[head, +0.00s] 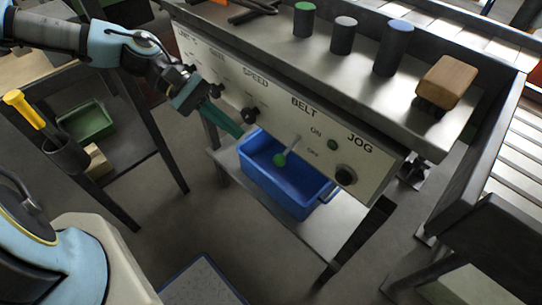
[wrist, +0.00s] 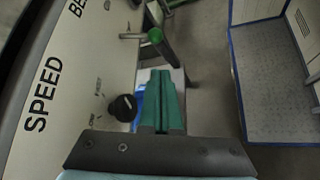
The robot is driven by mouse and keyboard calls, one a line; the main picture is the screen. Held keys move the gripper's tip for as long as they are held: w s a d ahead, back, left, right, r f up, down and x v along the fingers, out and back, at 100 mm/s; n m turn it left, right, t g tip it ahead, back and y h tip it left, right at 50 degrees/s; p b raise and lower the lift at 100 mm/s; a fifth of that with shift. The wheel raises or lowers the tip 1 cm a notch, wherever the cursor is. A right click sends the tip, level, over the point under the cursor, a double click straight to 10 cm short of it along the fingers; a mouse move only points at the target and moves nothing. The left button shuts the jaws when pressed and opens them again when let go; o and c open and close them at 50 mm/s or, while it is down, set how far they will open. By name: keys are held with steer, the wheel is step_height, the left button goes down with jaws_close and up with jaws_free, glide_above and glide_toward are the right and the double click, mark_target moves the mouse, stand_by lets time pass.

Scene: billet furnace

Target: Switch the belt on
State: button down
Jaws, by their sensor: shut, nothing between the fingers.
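The control panel (head: 300,125) carries labels for SPEED, BELT and JOG. Under BELT is a lever (head: 291,146) with a green ball end (head: 280,160). The ball hangs low, on the side of the OFF mark (head: 313,152); the ON mark (head: 316,131) is above. In the wrist view the green ball (wrist: 155,36) shows beyond my fingertips. My gripper (head: 238,132) is shut and empty, in front of the panel near the SPEED knob, left of the lever and apart from it. Its green fingers also show in the wrist view (wrist: 160,75).
The black SPEED knob (head: 250,115) is close beside my fingers; it also shows in the wrist view (wrist: 124,107). A small round dark green piece (head: 331,144) and the black JOG knob (head: 345,175) are right of the lever. A blue bin (head: 268,184) stands below the panel.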

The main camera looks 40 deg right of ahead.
mark_target(288, 150)
steer(key=shift+s+d+r, duration=0.1)
steer(key=shift+d+r, duration=0.1)
steer(key=shift+d, duration=0.2)
steer(key=p+x, duration=0.1)
steer(key=x, duration=0.9)
steer(key=shift+r+p, duration=0.15)
steer(key=shift+p, duration=0.15)
steer(key=shift+r+p, duration=0.15)
steer(key=shift+p, duration=0.3)
